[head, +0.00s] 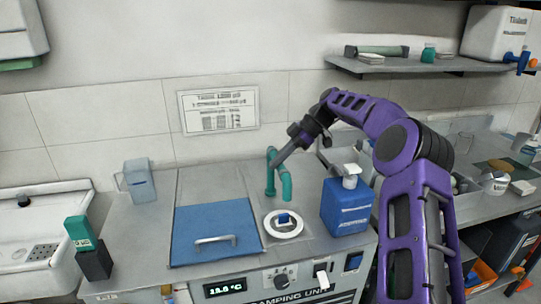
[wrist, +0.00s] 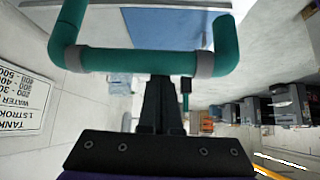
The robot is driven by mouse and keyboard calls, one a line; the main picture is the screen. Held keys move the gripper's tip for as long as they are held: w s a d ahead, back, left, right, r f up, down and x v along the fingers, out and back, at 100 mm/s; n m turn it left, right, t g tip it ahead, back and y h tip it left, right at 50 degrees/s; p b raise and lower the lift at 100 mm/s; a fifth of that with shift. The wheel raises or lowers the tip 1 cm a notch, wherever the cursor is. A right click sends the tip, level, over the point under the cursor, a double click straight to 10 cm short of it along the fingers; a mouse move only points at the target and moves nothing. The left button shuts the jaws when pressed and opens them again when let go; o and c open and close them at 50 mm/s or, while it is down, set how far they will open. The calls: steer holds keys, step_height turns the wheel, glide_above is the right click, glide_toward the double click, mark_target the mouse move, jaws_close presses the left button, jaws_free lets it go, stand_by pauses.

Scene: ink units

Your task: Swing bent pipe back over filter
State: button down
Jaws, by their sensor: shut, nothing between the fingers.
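The bent pipe (head: 270,176) is teal and rises from the worktop, with a crossbar and a downturned outlet end. In the wrist view, the pipe (wrist: 140,62) spans the top of the picture, with grey collars at both bends. The filter (head: 283,234) is a white ring with a blue middle on the worktop. In the head view the outlet end shows just behind the ring; I cannot tell whether it is over it. My gripper (head: 275,171) is shut and empty. Its fingertips (wrist: 161,82) are at the crossbar's middle, close to or touching it.
A blue jug (head: 346,208) with a white cap stands right of the filter. A blue panel (head: 215,228) with a handle lies to the left. A clear pitcher (head: 138,184) is farther left. A shelf (head: 412,65) hangs at upper right.

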steer(key=shift+d+f, duration=0.1)
steer(key=shift+d, duration=0.3)
steer(key=shift+a, duration=0.1)
steer(key=shift+a, duration=0.25)
steer(key=d+r+p, duration=0.1)
steer(key=d+r, duration=0.2)
steer(key=r, duration=0.5)
steer(key=shift+w+r, duration=0.15)
steer(key=shift+w, duration=0.1)
